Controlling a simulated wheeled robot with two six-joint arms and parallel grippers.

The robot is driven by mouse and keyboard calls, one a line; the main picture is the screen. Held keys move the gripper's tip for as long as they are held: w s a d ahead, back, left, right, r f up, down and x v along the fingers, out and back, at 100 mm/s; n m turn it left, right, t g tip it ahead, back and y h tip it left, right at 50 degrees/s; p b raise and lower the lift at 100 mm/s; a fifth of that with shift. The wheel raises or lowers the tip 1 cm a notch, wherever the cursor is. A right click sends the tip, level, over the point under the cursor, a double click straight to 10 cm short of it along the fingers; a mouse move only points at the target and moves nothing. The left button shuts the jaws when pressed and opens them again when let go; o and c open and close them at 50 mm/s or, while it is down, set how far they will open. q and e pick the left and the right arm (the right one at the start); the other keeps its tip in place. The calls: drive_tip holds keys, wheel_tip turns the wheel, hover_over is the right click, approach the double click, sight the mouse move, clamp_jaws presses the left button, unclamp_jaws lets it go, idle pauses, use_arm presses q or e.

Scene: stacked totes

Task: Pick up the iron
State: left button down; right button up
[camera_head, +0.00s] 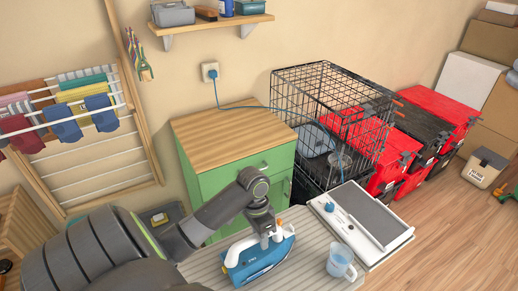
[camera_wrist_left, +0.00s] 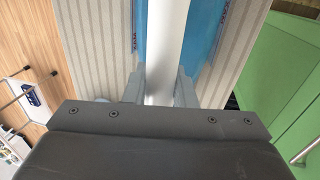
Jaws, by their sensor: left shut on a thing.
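The iron (camera_head: 258,262) is blue and white and stands on a grey striped ironing surface (camera_head: 205,264) at the bottom of the head view. My left gripper (camera_head: 272,240) reaches down to it from above and is shut on its white handle. In the left wrist view the white handle (camera_wrist_left: 166,45) runs between the two fingers of my left gripper (camera_wrist_left: 159,88), with the blue body on both sides below. I cannot tell whether the iron's base touches the surface. My right gripper is not in view.
A clear measuring cup (camera_head: 340,262) with blue liquid stands right of the iron. A white board with a grey pad (camera_head: 375,215) lies beyond it. A green cabinet (camera_head: 225,193) with a wooden top stands behind. A wire crate (camera_head: 335,85) and red totes (camera_head: 430,105) are farther right.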

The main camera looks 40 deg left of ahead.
use_arm(q)
drive_tip(key=shift+w, duration=0.1)
drive_tip(key=shift+a+r, duration=0.1)
drive_tip(key=shift+r, duration=0.05)
wheel_tip(320, 180, up, 4)
drive_tip(key=shift+r+b, duration=0.2)
drive_tip(key=shift+b, duration=0.1)
wheel_tip(320, 180, up, 4)
drive_tip(key=p, duration=0.2)
drive_tip(key=shift+r+p, duration=0.1)
drive_tip(key=shift+p, duration=0.25)
drive_tip(key=shift+r+p, duration=0.85)
drive_tip(key=shift+p, duration=0.1)
drive_tip(key=c, duration=1.7)
unclamp_jaws()
drive_tip(key=shift+c, duration=0.2)
drive_tip(key=c, duration=0.4)
